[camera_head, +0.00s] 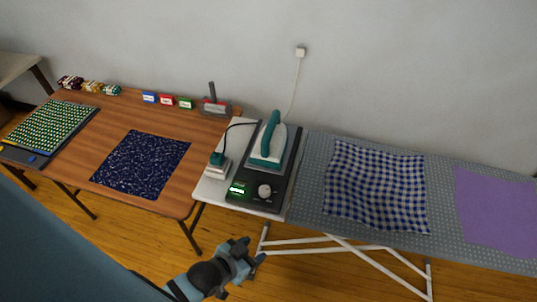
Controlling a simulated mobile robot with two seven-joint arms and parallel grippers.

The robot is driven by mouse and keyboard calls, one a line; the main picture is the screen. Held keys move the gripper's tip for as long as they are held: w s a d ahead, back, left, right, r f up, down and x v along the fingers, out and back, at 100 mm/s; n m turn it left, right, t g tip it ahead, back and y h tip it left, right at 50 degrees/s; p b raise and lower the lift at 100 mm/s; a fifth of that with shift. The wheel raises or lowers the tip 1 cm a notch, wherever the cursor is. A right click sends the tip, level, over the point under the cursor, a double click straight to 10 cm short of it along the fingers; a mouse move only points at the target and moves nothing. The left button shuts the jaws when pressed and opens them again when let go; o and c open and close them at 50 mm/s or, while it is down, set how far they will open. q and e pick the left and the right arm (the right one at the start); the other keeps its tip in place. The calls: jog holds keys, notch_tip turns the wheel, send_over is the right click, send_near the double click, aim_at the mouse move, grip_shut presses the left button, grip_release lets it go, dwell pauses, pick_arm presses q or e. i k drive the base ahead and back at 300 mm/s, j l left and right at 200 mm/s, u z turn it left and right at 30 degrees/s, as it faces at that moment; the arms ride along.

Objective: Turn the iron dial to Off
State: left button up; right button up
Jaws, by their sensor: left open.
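A teal and white iron (267,140) rests on a dark iron station (289,165) on a small white stand. A pale round dial (264,191) sits on the front of the station, to the right of a lit green display (237,189). The dial's setting is too small to read. My left gripper (252,255) is open and empty. In the picture it is below the dial, in front of the stand and apart from it. My right gripper is not in view.
A grey ironing board (310,185) with a blue checked cloth (375,185) and a purple cloth (497,211) stands right. A wooden table (95,145) with a dark blue cloth (142,164) stands left. A teal-topped plug block (217,165) is beside the station.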

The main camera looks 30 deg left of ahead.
aim_at(264, 190)
jog(key=u, duration=0.9)
